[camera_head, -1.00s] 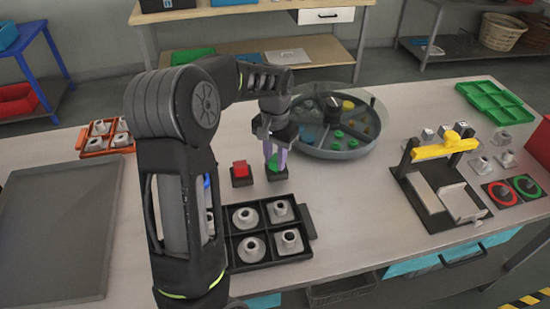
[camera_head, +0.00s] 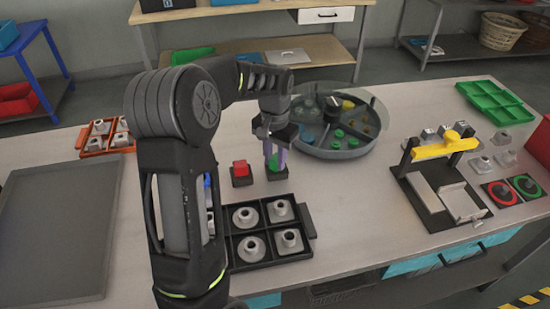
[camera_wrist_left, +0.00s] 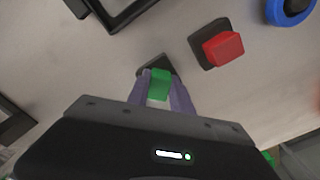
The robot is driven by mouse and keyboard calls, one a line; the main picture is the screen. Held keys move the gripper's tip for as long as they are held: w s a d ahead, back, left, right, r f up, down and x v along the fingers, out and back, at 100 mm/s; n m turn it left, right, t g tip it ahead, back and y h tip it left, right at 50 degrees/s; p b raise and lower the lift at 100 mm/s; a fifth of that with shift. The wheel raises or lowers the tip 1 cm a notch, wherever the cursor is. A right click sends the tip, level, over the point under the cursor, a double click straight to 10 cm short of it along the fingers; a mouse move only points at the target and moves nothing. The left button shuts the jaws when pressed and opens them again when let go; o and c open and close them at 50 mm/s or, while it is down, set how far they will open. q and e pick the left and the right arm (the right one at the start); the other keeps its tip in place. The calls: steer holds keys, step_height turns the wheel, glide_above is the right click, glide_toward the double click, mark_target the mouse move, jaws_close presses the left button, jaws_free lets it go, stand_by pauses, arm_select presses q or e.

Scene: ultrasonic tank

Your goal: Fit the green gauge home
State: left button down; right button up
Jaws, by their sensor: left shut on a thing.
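The green gauge (camera_head: 274,162) is low between the purple fingers of my left gripper (camera_head: 275,157), over a small dark base (camera_head: 278,174) on the table. The left wrist view also shows the green gauge (camera_wrist_left: 159,84) pinched between the fingertips (camera_wrist_left: 165,88), with the dark base (camera_wrist_left: 153,66) just behind it. I cannot tell whether the gauge is fully seated in the base. A red block (camera_head: 240,168) sits on its own dark base to the left; it also shows in the left wrist view (camera_wrist_left: 223,48). My right gripper is not in view.
A black tray with grey fittings (camera_head: 312,222) lies in front of the gripper. A round divided tub (camera_head: 350,150) stands behind to the right. A yellow-handled fixture (camera_head: 440,150) is at the right. A grey mat (camera_head: 55,230) covers the left side.

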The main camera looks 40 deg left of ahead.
mark_target(275, 160)
arm_select(q)
steer(key=shift+f, duration=0.1)
stand_by(0.7)
steer(key=c, duration=1.1)
jaws_free()
steer(key=shift+o, duration=0.2)
step_height(275, 160, up, 8)
steer(key=shift+f+b, duration=0.1)
steer(key=shift+b, duration=0.5)
